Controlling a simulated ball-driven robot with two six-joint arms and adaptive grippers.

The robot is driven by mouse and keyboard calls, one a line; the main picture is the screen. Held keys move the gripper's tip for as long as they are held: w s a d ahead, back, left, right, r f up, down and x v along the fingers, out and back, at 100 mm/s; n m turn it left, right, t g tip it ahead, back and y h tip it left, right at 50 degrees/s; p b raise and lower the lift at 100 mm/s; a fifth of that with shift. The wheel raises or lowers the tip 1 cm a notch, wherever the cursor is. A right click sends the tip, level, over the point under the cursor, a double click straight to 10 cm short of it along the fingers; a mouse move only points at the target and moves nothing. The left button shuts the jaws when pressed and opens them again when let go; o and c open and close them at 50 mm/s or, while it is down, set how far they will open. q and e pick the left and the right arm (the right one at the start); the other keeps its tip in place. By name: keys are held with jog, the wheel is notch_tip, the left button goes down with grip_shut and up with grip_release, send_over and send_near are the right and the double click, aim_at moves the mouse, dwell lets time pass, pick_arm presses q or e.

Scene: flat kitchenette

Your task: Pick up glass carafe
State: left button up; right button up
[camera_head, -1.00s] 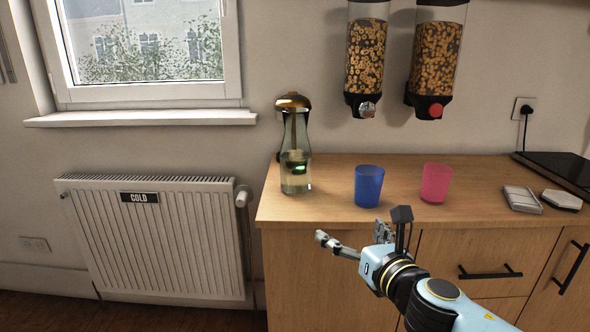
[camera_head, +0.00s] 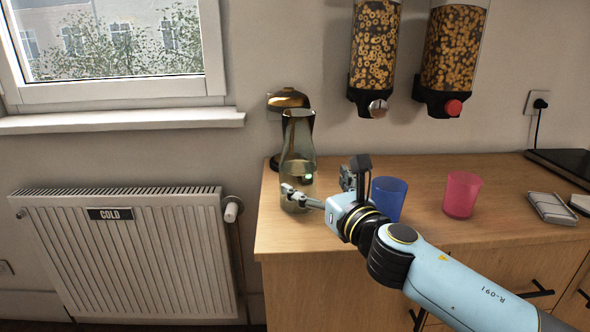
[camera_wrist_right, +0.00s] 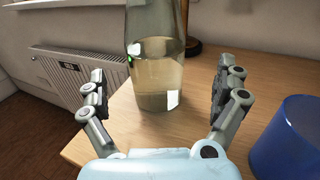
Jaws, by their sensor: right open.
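The glass carafe (camera_head: 298,150) stands upright near the left end of the wooden counter, with pale liquid in its lower part. In the right wrist view the carafe (camera_wrist_right: 157,70) is ahead of and between the two spread fingers. My right gripper (camera_head: 318,190) is open and empty, with one finger overlapping the carafe's lower part in the head view. In the right wrist view the gripper (camera_wrist_right: 160,95) shows a gap on either side of the carafe. My left gripper is not in view.
A blue cup (camera_head: 389,197) stands just right of my right gripper, and a pink cup (camera_head: 461,194) is farther right. A dark appliance with a brassy top (camera_head: 288,99) stands behind the carafe. Two cereal dispensers (camera_head: 374,50) hang above. A radiator (camera_head: 125,255) is left of the counter (camera_head: 430,162).

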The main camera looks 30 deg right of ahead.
aim_at(306, 177)
jog(key=shift+w+d, duration=0.15)
jog(key=shift+w, duration=1.25)
jog(key=w, duration=0.3)
jog(key=shift+w, duration=0.4)
jog(key=shift+w+d+f, duration=0.1)
jog(key=shift+w+d, duration=0.05)
jog(key=shift+w, duration=0.35)
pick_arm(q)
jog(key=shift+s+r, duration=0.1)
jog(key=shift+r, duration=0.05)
pick_arm(e)
jog(key=shift+s, duration=0.1)
jog(key=c, duration=1.8)
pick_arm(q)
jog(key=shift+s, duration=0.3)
pick_arm(e)
jog(key=shift+o, duration=0.2)
